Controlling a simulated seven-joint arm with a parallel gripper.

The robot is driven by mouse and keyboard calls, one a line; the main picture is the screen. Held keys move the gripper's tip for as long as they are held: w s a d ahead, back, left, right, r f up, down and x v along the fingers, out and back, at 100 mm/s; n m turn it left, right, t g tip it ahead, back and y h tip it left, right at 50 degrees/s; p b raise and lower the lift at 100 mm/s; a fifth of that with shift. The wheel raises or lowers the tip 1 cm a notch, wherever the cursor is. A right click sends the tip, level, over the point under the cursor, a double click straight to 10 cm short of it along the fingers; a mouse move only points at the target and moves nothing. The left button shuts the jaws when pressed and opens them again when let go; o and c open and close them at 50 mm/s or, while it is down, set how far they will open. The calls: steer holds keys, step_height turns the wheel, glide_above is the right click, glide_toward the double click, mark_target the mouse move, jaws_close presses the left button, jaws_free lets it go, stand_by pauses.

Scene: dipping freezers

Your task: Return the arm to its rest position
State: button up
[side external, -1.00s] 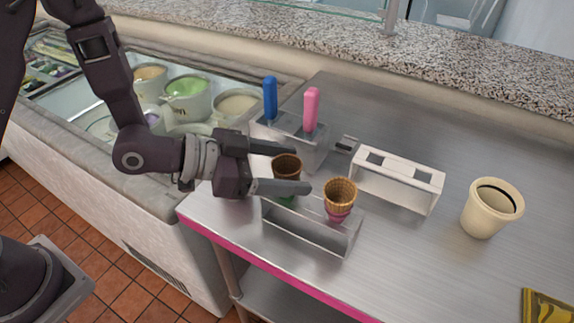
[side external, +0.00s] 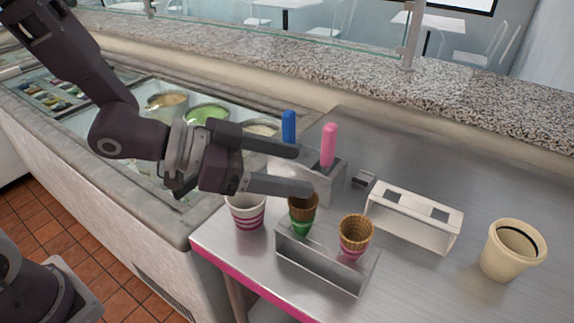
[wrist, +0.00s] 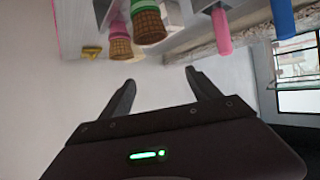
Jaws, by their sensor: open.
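My gripper (side external: 305,170) is open and empty, with its fingers pointing right above the left end of the steel counter. In the wrist view the two fingers of my gripper (wrist: 160,85) stand apart with nothing between them. A brown cone in a green sleeve (side external: 302,212) and a waffle cone in a pink sleeve (side external: 355,235) stand in a metal cone holder (side external: 322,268) just below and in front of the fingers. A striped paper cup (side external: 246,213) stands left of the holder, below the gripper, its top partly covered.
Blue (side external: 289,126) and pink (side external: 328,146) handles stand in a metal holder (side external: 318,184) behind the gripper. An empty white rack (side external: 414,218) and a cream bin (side external: 512,250) are to the right. The freezer (side external: 150,205) with ice cream tubs is left. A granite ledge (side external: 330,60) runs behind.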

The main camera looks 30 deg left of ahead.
steer(key=a+r+n+t+y, duration=0.1)
steer(key=a+r+n+y, duration=0.15)
steer(key=a+y, duration=0.55)
steer(key=s+a+r+n+g+y, duration=0.2)
steer(key=s+a+n, duration=0.3)
steer(key=s+a, duration=0.45)
steer(key=s+n+g, duration=0.1)
steer(key=s+g, duration=0.1)
steer(key=s, duration=0.9)
steer(key=shift+s+a+f+n+g+h, duration=0.15)
steer(key=shift+s+f+n+g+h, duration=0.15)
steer(key=shift+n+g, duration=0.1)
steer(key=shift+w, duration=0.1)
steer(key=shift+c, duration=0.2)
